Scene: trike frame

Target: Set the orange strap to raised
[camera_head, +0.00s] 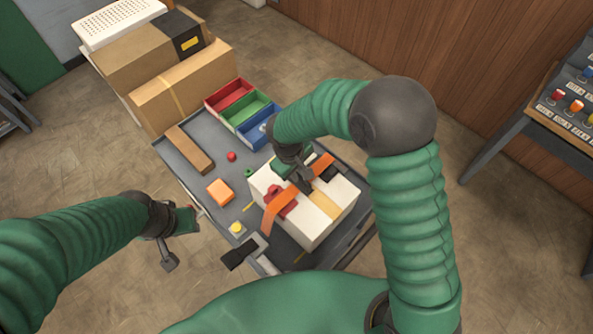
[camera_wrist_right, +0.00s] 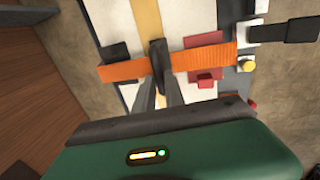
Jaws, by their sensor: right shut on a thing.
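The orange strap (camera_head: 278,207) runs across the top of a white box (camera_head: 312,227) and hangs over its front edge. In the right wrist view the strap (camera_wrist_right: 203,58) crosses the picture to both sides of my fingers. My right gripper (camera_head: 305,187) is over the box, shut on the strap; in the right wrist view its fingertips (camera_wrist_right: 158,52) meet at the strap's middle. The fingers hide that part of the strap. My left gripper (camera_head: 178,240) hangs left of the tray, away from the strap; its finger gap is unclear.
A grey tray (camera_head: 180,144) holds the box, red, green and blue bins (camera_head: 229,92), a brown block (camera_head: 190,150), an orange block (camera_head: 220,191) and a yellow button (camera_head: 237,228). Cardboard boxes (camera_head: 185,92) stand at back left. A side table (camera_head: 545,110) stands at right.

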